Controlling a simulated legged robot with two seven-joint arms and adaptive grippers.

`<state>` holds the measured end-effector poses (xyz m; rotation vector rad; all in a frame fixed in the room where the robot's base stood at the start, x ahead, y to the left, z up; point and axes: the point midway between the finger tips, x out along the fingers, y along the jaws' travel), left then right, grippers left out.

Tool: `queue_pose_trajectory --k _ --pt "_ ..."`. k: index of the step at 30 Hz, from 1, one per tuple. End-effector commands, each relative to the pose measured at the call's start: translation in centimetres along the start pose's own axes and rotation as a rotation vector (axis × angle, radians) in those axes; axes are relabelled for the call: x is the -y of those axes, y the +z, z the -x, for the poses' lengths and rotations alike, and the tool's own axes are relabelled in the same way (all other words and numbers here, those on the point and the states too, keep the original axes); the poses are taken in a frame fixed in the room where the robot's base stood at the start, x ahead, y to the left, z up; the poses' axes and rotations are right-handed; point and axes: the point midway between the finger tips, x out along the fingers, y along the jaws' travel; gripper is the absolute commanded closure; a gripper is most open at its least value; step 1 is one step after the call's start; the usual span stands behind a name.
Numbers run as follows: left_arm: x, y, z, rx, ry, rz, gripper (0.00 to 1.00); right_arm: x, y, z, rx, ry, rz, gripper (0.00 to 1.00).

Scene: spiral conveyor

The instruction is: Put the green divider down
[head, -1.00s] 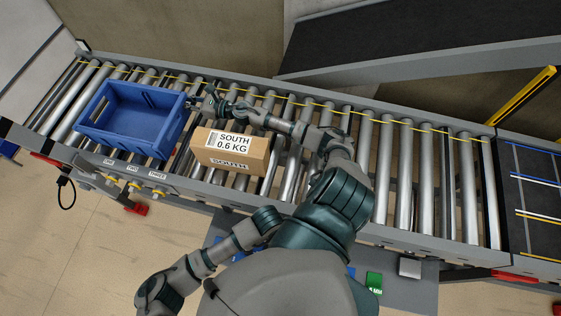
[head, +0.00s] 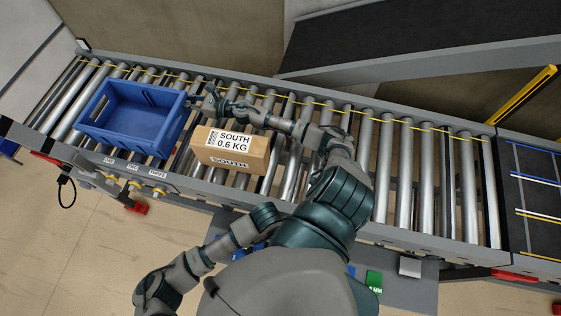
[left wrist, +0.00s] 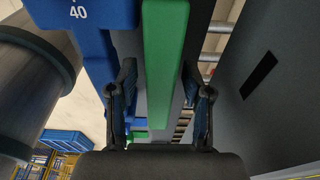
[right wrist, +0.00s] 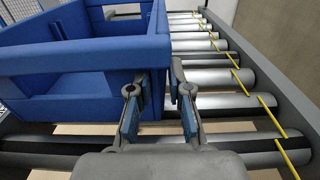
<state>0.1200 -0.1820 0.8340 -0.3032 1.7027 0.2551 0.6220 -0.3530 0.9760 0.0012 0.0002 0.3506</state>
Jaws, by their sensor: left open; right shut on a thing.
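The green divider (left wrist: 165,65) shows in the left wrist view as a long green bar running from the top edge down between the fingers of my left gripper (left wrist: 160,80). That gripper is open, with a visible gap on each side of the bar. I cannot tell what the divider's lower end rests on. In the head view my left gripper and this divider are hidden behind my arm and body. My right gripper (right wrist: 158,85) is shut on the corner wall of the blue tote (right wrist: 85,90), which also shows on the rollers in the head view (head: 118,140).
A cardboard box (head: 230,150) labelled SOUTH 0.6 KG stands right of the tote on the roller conveyor (head: 400,180). A blue part marked 40 (left wrist: 85,20) is close left of the divider. A green block (head: 374,281) lies on the grey shelf (head: 405,293).

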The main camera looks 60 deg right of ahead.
Motion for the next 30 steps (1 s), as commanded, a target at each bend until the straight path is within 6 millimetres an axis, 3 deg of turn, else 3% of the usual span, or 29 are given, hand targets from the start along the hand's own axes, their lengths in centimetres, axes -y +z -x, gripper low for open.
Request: queue_pose_trajectory --k 6,13,15,23,30 --pt "0.1 0.0 5.1 0.000 -0.003 -0.004 0.50 0.0 -0.2 0.0 -0.003 0.000 0.002 1.00" --pt "0.0 0.0 8.9 0.000 -0.002 -0.002 0.50 0.0 -0.2 0.0 -0.003 0.000 0.002 1.00" --pt "0.0 -0.1 9.5 -0.001 -0.001 -0.002 0.62 0.0 -0.2 0.0 -0.003 0.000 0.002 1.00" --pt "0.5 0.7 9.6 -0.002 0.006 0.001 0.62 0.0 -0.2 0.0 -0.003 0.000 0.002 1.00" --pt "0.4 0.7 5.4 0.000 0.008 0.001 0.62 0.0 -0.2 0.0 -0.003 0.000 0.002 1.00"
